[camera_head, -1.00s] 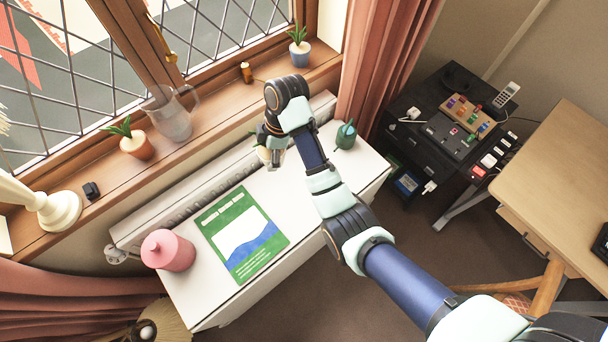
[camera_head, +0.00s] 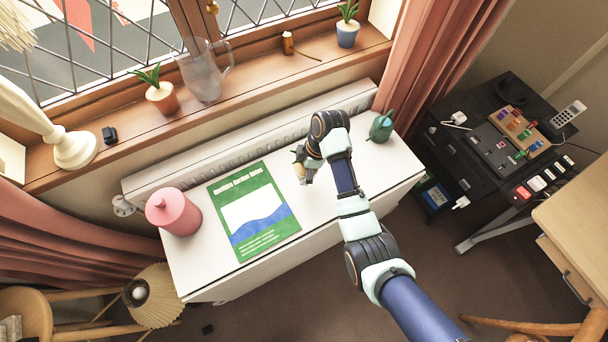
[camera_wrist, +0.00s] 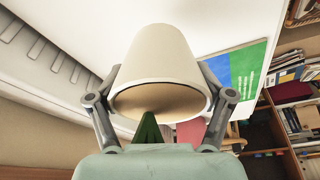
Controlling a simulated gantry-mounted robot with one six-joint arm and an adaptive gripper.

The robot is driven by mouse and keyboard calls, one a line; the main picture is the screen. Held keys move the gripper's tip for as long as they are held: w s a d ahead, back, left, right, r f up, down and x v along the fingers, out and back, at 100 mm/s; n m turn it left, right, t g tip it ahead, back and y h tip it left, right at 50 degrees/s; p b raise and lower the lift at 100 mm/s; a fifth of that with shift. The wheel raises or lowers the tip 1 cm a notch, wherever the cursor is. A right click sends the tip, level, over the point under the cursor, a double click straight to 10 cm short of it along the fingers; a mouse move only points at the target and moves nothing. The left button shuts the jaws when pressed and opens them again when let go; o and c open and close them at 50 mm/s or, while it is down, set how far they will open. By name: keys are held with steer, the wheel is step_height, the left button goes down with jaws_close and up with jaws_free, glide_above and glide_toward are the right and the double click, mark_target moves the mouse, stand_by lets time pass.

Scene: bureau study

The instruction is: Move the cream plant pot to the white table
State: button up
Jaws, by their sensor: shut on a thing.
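The cream plant pot (camera_wrist: 162,62) fills the middle of the wrist view, with its rim towards the camera and a green leaf at its opening. My gripper (camera_wrist: 160,98) is shut on it, one finger on each side. In the head view the pot (camera_head: 300,170) is small and partly hidden by my gripper (camera_head: 304,174). Both are over the white table (camera_head: 330,205), right of the green and blue poster. I cannot tell whether the pot touches the tabletop.
On the table are a pink canister (camera_head: 175,213), the poster (camera_head: 252,212) and a dark green watering can (camera_head: 381,128). The windowsill behind holds a terracotta potted plant (camera_head: 161,98), a glass jug (camera_head: 204,75) and a blue potted plant (camera_head: 347,32). The table's front right is clear.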

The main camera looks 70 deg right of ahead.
steer(key=shift+f+b, duration=0.4)
steer(key=shift+f, duration=1.9)
steer(key=shift+f, duration=0.15)
steer(key=o, duration=1.4)
steer(key=p+v, duration=0.2)
steer(key=v, duration=1)
